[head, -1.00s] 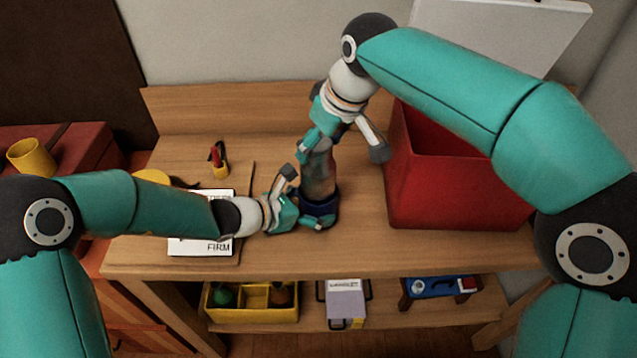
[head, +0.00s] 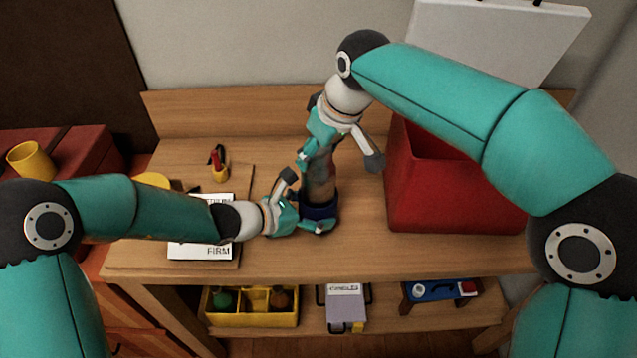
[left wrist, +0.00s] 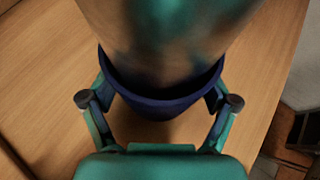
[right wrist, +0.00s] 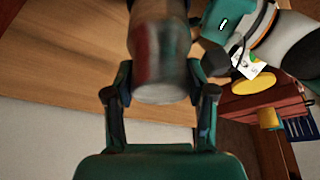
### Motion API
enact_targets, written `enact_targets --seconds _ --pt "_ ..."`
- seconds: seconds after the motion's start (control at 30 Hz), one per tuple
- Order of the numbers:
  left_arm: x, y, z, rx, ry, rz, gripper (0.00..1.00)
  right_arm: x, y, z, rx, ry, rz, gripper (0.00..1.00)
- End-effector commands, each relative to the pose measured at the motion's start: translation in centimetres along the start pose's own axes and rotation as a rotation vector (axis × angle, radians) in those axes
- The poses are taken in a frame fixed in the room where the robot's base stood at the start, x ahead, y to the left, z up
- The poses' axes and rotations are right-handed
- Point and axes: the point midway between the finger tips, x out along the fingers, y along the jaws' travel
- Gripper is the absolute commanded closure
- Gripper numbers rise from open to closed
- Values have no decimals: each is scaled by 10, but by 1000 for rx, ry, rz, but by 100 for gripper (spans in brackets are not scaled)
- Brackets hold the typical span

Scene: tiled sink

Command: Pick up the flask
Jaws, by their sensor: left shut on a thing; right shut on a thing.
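The flask (head: 321,180) stands upright on the wooden worktop, a shiny metallic cylinder with a dark blue band or cup around its base. My left gripper (head: 309,210) is shut on the blue base from the left; the base (left wrist: 160,103) sits between its fingers in the left wrist view. My right gripper (head: 328,160) reaches down from above and is shut on the upper part of the flask. In the right wrist view the flask's pale end (right wrist: 160,94) lies between the fingers. The fingers partly hide the flask in the head view.
A large red bin (head: 450,195) stands close on the right. A board with paper (head: 205,248) and a small yellow holder with a red item (head: 219,168) lie to the left. A lower shelf holds a yellow tray (head: 255,318). The worktop's front middle is clear.

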Motion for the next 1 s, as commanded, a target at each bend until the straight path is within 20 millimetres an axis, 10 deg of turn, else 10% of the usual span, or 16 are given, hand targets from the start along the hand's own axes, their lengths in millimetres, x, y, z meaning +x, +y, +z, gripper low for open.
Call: enact_targets --seconds 1.0 --pt "0 0 -1 -2 3 0 32 -92 0 -39 1 2 2 100"
